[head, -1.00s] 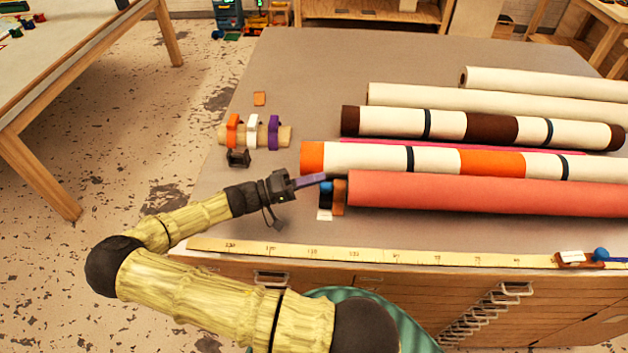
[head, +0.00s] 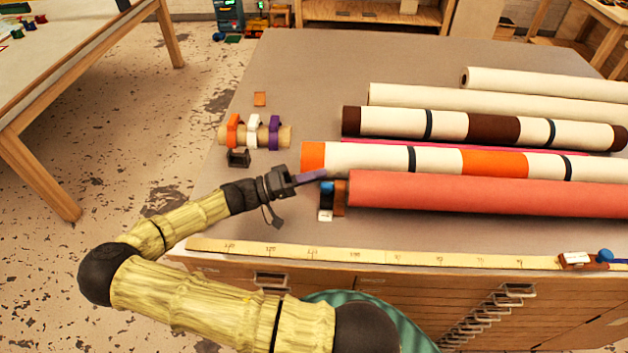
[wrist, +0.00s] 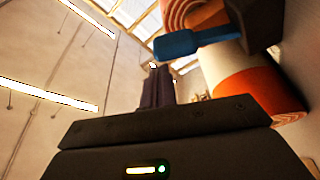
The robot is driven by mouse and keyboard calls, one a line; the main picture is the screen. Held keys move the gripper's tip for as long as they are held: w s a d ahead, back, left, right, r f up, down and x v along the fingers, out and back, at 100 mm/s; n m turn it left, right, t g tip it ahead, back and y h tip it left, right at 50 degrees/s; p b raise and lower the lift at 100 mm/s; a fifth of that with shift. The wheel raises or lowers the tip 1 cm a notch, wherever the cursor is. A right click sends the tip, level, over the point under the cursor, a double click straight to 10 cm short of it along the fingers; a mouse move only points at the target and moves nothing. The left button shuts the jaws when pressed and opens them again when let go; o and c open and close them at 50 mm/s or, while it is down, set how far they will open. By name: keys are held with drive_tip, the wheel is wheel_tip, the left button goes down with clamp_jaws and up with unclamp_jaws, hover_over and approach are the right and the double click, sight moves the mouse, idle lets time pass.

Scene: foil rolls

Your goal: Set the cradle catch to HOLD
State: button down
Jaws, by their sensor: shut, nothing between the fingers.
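The cradle (head: 340,196) is a small brown block at the left end of the salmon roll (head: 480,193). Its blue catch (head: 327,188) sits on the left side, above a small white label (head: 326,215) whose writing is too small to read. In the wrist view the catch (wrist: 190,44) shows as a blue lever with a flat, wide end. My gripper (head: 322,174) is shut and empty, its purple-grey fingertips just above and left of the catch. The fingers (wrist: 158,88) also show in the wrist view, apart from the lever.
An orange-and-cream roll (head: 430,160) lies just behind, with more rolls further back. A stand with orange, white and purple clips (head: 255,133) is at the left. A ruler strip (head: 400,257) runs along the front edge. The table's left front is clear.

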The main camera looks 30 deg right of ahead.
wheel_tip(320, 180, up, 8)
drive_tip(key=b, duration=0.1)
drive_tip(key=shift+w, duration=0.2)
idle(0.5)
